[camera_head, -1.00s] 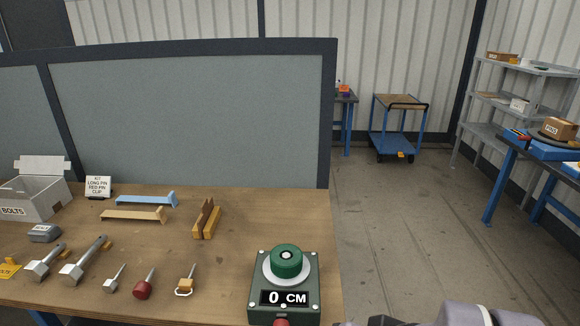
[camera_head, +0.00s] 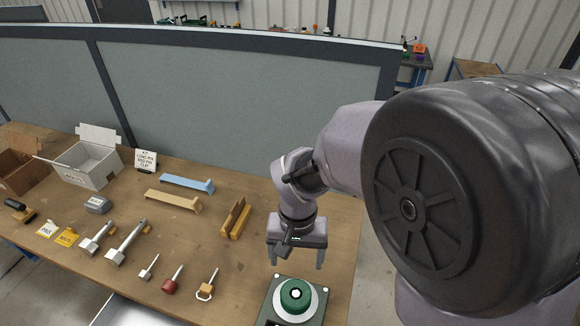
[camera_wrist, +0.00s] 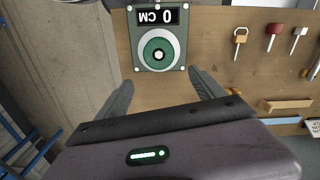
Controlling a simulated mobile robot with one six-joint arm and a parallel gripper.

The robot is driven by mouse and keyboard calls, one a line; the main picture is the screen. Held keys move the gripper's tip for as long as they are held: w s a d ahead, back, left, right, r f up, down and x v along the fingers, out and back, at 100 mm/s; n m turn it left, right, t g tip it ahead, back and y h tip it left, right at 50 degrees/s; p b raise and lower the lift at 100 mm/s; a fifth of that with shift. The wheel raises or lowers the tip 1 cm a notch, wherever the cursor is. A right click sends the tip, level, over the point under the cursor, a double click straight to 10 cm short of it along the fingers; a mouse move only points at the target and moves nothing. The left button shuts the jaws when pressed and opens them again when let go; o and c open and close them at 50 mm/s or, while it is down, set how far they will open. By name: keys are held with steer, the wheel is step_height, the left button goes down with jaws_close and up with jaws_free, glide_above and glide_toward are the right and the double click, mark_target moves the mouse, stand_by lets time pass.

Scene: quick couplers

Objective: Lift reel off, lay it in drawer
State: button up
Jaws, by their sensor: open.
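The green reel (camera_head: 296,297) sits on a white disc on top of the dark green measuring box at the table's front edge. In the wrist view the reel (camera_wrist: 158,50) lies between and beyond my fingertips, and the box's display (camera_wrist: 158,16) reads 0 CM upside down. My gripper (camera_head: 296,265) is open and empty, pointing down above and slightly behind the reel, apart from it. My gripper's fingers also show in the wrist view (camera_wrist: 162,80). A pale open drawer (camera_head: 138,312) juts out below the table's front edge, cut off by the frame.
Bolts and pins lie left of the box, with a red-handled pin (camera_head: 172,280) and a padlock-like clip (camera_head: 207,285) nearest. Wooden blocks (camera_head: 236,218), a blue bracket (camera_head: 187,184) and an open white carton (camera_head: 88,162) stand farther back. A grey partition (camera_head: 240,105) closes the rear.

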mark_target(296, 292)
step_height(296, 292, down, 17)
steer(key=b, duration=0.4)
steer(key=shift+d+f+b, duration=0.1)
steer(key=shift+f+b, duration=0.1)
steer(key=shift+b, duration=0.15)
steer(key=shift+c, duration=0.5)
steer(key=c, duration=1.5)
steer(key=shift+r, duration=0.2)
steer(key=shift+c, duration=0.3)
